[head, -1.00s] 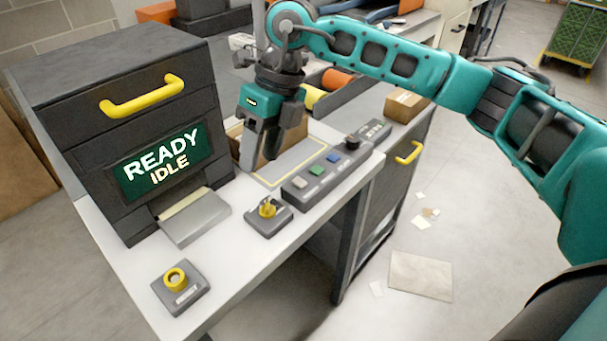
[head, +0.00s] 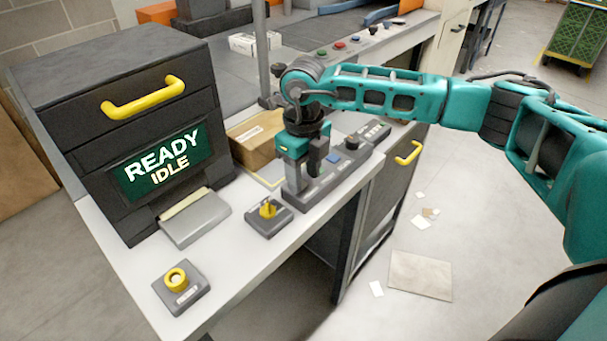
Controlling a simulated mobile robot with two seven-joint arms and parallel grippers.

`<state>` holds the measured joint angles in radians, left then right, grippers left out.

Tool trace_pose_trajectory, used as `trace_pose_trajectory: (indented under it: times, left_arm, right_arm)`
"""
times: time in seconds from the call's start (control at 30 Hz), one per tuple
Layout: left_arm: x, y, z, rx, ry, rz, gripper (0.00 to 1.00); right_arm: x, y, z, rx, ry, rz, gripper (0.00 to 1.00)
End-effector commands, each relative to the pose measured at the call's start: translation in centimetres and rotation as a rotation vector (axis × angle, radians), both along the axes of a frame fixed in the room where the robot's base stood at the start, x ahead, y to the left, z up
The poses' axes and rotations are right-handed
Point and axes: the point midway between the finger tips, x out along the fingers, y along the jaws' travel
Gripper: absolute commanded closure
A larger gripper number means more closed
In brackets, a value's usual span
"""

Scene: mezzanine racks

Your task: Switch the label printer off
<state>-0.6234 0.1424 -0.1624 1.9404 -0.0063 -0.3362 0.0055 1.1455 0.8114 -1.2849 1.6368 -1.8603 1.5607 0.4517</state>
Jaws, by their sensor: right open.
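The label printer (head: 120,92) is a dark box at the left of the white bench, with a yellow handle (head: 143,98). Its green screen (head: 163,163) reads "READY IDLE". In front of it stand a grey box with a yellow turn knob (head: 268,209) and a grey box with a yellow-ringed button (head: 176,279). A grey button strip (head: 330,180) carries a blue button (head: 333,158) and a black knob (head: 351,143). My right gripper (head: 304,182) is open and points down over the strip's near end, hiding its nearer buttons. I cannot tell whether it touches. My left gripper is out of view.
A cardboard box (head: 255,140) stands behind my right gripper. A grey tray (head: 195,218) juts from the printer's front. Several coloured buttons line a panel at the back. The bench front between the two yellow controls is clear. Paper scraps lie on the floor.

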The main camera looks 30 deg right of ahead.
Motion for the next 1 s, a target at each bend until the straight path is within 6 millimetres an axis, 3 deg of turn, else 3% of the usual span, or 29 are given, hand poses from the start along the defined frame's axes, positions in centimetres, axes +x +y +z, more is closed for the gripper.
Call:
trace_pose_trajectory:
  times: [0.43,0.9,1.0]
  left_arm:
    - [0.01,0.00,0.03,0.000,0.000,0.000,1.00]
    - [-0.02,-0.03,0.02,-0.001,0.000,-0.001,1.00]
    - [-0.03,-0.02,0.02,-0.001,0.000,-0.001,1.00]
  right_arm:
    - [-0.01,0.05,-1.08,0.001,-0.001,0.001,0.54]
    - [0.00,0.04,-1.04,0.001,-0.001,0.001,0.99]
    - [0.00,0.04,-1.04,0.001,-0.001,0.001,1.00]
